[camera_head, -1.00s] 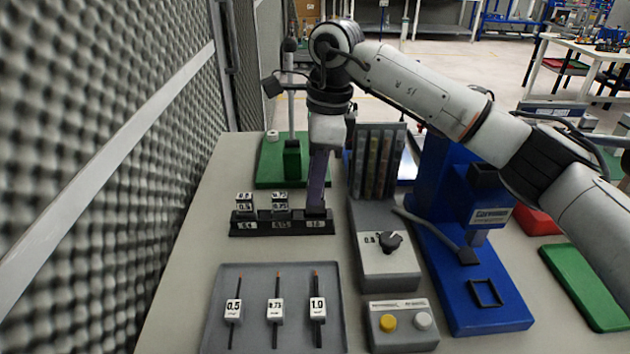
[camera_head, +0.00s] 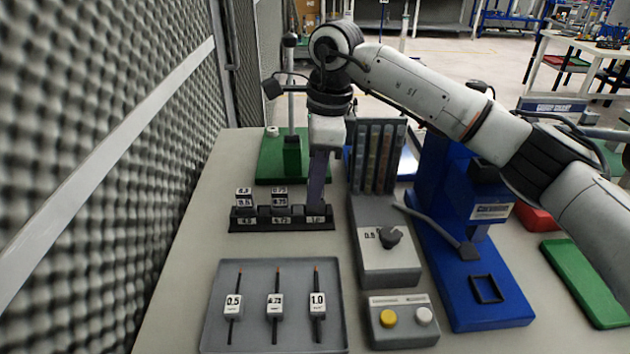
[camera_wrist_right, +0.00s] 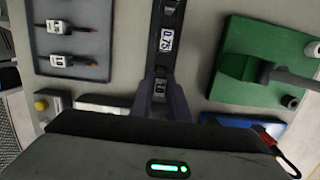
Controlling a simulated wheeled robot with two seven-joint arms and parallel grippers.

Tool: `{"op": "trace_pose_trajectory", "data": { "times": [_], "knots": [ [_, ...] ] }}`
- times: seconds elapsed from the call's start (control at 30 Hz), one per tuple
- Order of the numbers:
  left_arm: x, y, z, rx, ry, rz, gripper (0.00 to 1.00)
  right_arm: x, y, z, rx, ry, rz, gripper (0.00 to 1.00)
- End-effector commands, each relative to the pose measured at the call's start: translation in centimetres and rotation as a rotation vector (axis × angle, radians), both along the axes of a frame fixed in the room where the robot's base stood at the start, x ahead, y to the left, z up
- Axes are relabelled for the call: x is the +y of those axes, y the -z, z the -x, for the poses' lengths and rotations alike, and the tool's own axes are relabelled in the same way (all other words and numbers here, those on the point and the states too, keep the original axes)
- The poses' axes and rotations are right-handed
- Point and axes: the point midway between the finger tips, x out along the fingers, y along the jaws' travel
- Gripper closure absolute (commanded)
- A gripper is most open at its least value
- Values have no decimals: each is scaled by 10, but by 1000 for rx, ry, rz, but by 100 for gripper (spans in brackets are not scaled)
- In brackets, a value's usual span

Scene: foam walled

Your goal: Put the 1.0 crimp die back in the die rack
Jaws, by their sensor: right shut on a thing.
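The die rack (camera_head: 240,224) is a long black block with three labelled places. A 0.5 die (camera_head: 243,196) and a 0.75 die (camera_head: 280,196) stand in its left and middle places. My right gripper (camera_head: 317,203) points down at the rack's right-hand place, labelled 1.0, and is shut on the 1.0 crimp die, which its fingers mostly hide. In the right wrist view the fingers (camera_wrist_right: 160,100) straddle a small 1.0 label at the rack (camera_wrist_right: 154,60); whether the die is fully seated cannot be told. My left gripper is not in view.
A grey tray (camera_head: 255,343) in front holds three labelled tools. Right of the rack stand a grey dial unit (camera_head: 390,268), a button box (camera_head: 400,338) and a blue press (camera_head: 490,318). A green-based stand (camera_head: 270,172) is behind; a foam wall (camera_head: 90,170) is left.

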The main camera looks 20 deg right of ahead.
Motion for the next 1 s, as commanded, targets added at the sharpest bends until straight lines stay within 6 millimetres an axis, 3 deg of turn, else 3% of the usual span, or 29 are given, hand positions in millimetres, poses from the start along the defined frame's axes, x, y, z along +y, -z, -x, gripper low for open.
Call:
{"op": "trace_pose_trajectory", "data": {
  "times": [0.6,0.63,0.77,1.0],
  "knots": [
    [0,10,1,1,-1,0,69,0,16,0,0,0,0,100],
    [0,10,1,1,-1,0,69,0,16,0,-1,0,0,83],
    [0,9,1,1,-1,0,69,0,15,0,-1,0,0,63],
    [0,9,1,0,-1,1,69,0,16,0,0,0,1,63]
  ]
}}
